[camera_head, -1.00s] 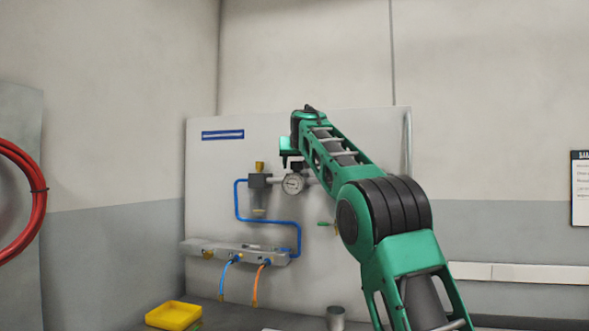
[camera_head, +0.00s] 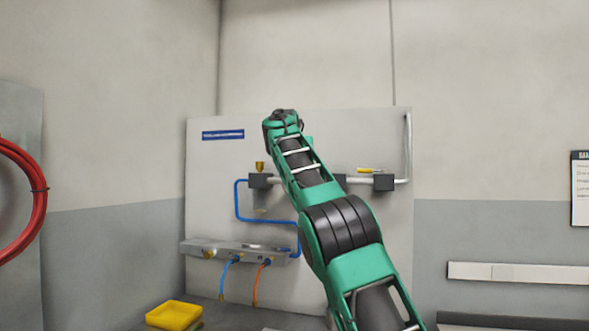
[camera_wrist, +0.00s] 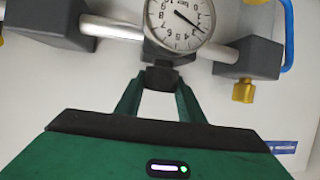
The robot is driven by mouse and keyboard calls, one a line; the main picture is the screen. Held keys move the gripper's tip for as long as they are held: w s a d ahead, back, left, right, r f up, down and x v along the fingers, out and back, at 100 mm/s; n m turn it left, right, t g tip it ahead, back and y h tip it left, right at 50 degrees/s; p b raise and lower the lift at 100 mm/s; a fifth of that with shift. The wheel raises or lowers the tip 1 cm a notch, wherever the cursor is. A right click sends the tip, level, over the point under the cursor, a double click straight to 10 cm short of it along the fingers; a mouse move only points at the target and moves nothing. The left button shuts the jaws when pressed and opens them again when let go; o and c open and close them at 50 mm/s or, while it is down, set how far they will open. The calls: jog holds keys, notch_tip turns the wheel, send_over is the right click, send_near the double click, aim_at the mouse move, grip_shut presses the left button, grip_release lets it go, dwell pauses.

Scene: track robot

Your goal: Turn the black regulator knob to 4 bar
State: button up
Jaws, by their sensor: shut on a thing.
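In the wrist view the black regulator knob (camera_wrist: 160,77) sits between the two green fingers of my gripper (camera_wrist: 160,88), which are shut on it. The knob joins the dark regulator block (camera_wrist: 155,50) on the pipe. The round white gauge (camera_wrist: 178,18) shows beside it, cut off by the top edge; its needle points to the lower right of the picture, and I cannot read the exact value. In the head view my arm hides the knob, gauge and gripper fingers.
A grey block with a brass fitting (camera_head: 259,167) is left of my arm, and a valve with a yellow handle (camera_head: 370,170) is right. Blue tubing (camera_head: 237,208) runs down to a manifold (camera_head: 225,248). A yellow tray (camera_head: 173,315) lies at the lower left.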

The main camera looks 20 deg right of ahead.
jog(key=shift+w+d+r+m+g+h, duration=0.15)
jog(key=shift+r+m+g+h, duration=0.2)
jog(key=shift+m+h, duration=0.3)
jog(key=shift+f+h, duration=0.1)
jog(key=shift+h, duration=0.15)
jog(key=shift+c, duration=0.2)
jog(key=shift+o, duration=0.2)
jog(key=shift+a+f+g, duration=0.1)
jog(key=shift+a+g, duration=0.15)
jog(key=shift+a, duration=0.1)
jog(key=o, duration=1)
jog(key=shift+a, duration=0.15)
jog(key=shift+o, duration=0.2)
jog(key=shift+m, duration=0.25)
jog(key=v, duration=1)
